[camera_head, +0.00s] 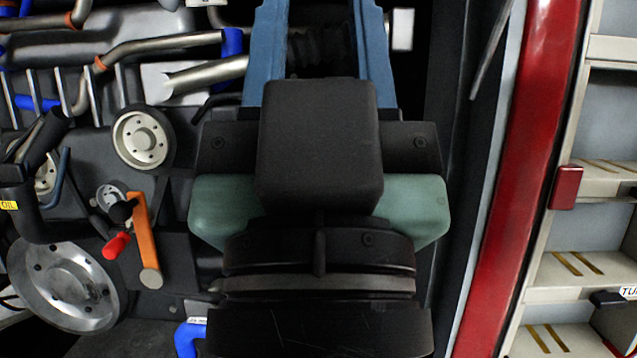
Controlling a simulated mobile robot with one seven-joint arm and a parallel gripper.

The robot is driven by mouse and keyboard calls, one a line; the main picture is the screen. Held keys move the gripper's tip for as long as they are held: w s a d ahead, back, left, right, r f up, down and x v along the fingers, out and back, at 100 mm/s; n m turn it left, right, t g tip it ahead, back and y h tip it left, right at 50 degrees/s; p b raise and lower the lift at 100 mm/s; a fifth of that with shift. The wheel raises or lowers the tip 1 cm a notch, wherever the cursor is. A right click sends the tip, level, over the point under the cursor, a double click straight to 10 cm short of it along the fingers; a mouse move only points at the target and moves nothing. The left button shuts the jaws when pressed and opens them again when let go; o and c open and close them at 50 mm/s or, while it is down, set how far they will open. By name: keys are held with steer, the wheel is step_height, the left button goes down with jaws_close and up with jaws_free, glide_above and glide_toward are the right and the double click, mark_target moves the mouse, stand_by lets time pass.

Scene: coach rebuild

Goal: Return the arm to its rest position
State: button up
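My arm's dark wrist fills the middle of the head view, with a black block on top and green pieces at both sides. My gripper (320,35) points toward the top edge of the picture. Its two long blue fingers stand well apart, and I see nothing held in the visible gap. The fingertips are cut off by the top edge. The wrist and gripper hide much of what lies behind them. From this one view I cannot tell how far the gripper is from the machinery.
On the left is machinery with metal pipes (205,75), a grey pulley (143,138), a large metal disc (62,287) and an orange lever (145,238). A red post (520,180) stands right of my arm. Beyond it are pale shelves (585,272) with a small red block (566,187).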

step_height(320, 180, up, 22)
steer(key=p, duration=1.9)
steer(key=shift+p, duration=0.35)
